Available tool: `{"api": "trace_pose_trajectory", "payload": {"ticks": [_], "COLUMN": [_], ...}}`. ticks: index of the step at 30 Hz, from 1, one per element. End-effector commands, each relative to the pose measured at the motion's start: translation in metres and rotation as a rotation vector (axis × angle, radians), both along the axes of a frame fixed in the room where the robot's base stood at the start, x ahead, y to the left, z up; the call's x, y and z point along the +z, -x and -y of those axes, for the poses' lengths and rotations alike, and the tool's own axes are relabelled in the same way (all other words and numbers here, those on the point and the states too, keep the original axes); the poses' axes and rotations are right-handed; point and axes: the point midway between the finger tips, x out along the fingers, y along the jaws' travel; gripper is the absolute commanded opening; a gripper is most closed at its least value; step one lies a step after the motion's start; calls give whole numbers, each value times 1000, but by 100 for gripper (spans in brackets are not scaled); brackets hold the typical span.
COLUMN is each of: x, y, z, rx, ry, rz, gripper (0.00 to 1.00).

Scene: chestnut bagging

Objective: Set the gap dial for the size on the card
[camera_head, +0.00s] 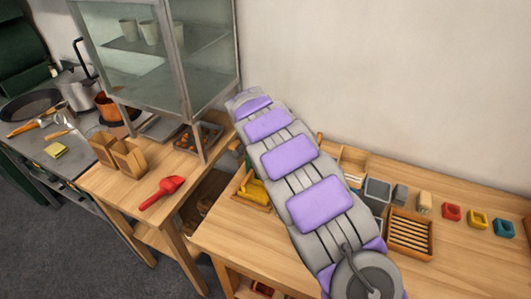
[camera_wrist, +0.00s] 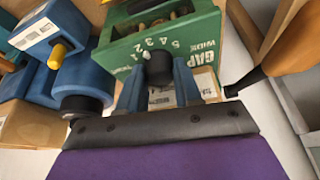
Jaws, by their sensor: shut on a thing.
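A green box (camera_wrist: 195,38) fills the upper middle of the wrist view. Its face carries "GAP", "WIDE" and a row of digits that includes 5, 4, 3 and 2. A black dial knob (camera_wrist: 159,68) sticks out below the digits. My gripper (camera_wrist: 160,74) has its blue fingers on either side of the knob and is shut on it. The dial's pointer setting cannot be read. A pale panel with dark print (camera_wrist: 206,84) shows behind the fingers; I cannot tell if it is the card. In the head view my arm hides the gripper and the green box.
Blue machine parts (camera_wrist: 85,75) with a yellow peg stand left of my gripper in the wrist view. An orange-brown handle (camera_wrist: 292,50) is close on the right. In the head view, a slatted tray (camera_head: 410,236) and a red block (camera_head: 452,212) lie right, a red scoop (camera_head: 162,191) left.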

Motion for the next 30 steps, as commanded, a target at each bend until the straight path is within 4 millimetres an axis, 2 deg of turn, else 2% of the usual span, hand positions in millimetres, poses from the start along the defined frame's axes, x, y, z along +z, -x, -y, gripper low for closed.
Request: {"api": "trace_pose_trajectory", "payload": {"ticks": [15,30], "x": [-2,-1], "y": [-2,-2], "z": [-4,-4], "rx": [-383,-487], "ry": [-2,-2], "rz": [0,0], "gripper": [3,3]}}
